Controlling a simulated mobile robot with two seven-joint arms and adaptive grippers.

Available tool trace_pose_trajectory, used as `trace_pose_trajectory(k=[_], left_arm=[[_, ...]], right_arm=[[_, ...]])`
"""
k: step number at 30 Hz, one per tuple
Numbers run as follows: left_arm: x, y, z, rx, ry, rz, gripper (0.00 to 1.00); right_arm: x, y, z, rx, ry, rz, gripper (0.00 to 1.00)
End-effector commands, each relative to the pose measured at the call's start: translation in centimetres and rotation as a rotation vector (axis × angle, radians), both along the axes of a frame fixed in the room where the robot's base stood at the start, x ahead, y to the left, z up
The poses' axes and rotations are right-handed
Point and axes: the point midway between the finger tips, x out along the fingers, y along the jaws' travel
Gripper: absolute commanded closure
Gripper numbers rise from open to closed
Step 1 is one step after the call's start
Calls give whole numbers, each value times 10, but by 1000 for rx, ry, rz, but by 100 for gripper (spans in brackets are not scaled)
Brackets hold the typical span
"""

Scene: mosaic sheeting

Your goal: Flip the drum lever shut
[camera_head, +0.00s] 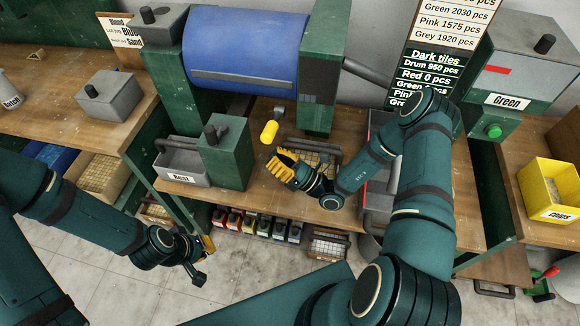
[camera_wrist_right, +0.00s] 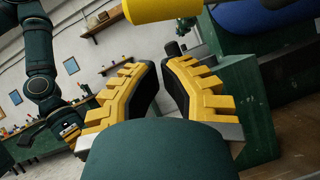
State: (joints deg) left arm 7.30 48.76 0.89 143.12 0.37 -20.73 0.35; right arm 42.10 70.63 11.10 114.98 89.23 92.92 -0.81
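The blue drum (camera_head: 245,50) sits in a green frame at the back of the bench. The drum lever with its yellow grip (camera_head: 270,131) hangs below the drum; the grip also shows at the top of the right wrist view (camera_wrist_right: 162,9). My right gripper (camera_head: 279,160) is just below the yellow grip in the head view. Its yellow fingers (camera_wrist_right: 160,72) are apart with nothing between them, and the grip lies beyond their tips. My left gripper (camera_head: 205,248) is low at the left, away from the lever, its fingers mostly hidden.
A green box (camera_head: 223,152) with a dark knob stands left of the lever, beside a grey labelled bin (camera_head: 182,163). A wire basket (camera_head: 305,152) lies behind my right gripper. Small coloured containers (camera_head: 255,224) stand below the bench. A yellow Chips bin (camera_head: 551,188) is at right.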

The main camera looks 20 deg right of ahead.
Motion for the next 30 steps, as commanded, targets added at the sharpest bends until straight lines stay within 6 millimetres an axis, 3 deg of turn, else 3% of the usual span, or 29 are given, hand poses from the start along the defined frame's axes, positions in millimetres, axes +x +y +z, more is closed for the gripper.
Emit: trace_pose_trajectory(k=[3,8,21,30], left_arm=[[1,0,3,0,-2,2,100],[1,0,4,0,-2,2,100],[1,0,4,0,-3,2,100],[5,1,15,2,-11,8,100]], right_arm=[[6,-1,18,-3,-3,-2,100],[10,0,29,-2,-2,-1,100],[11,0,31,0,0,-2,100],[11,0,39,27,41,-3,100]])
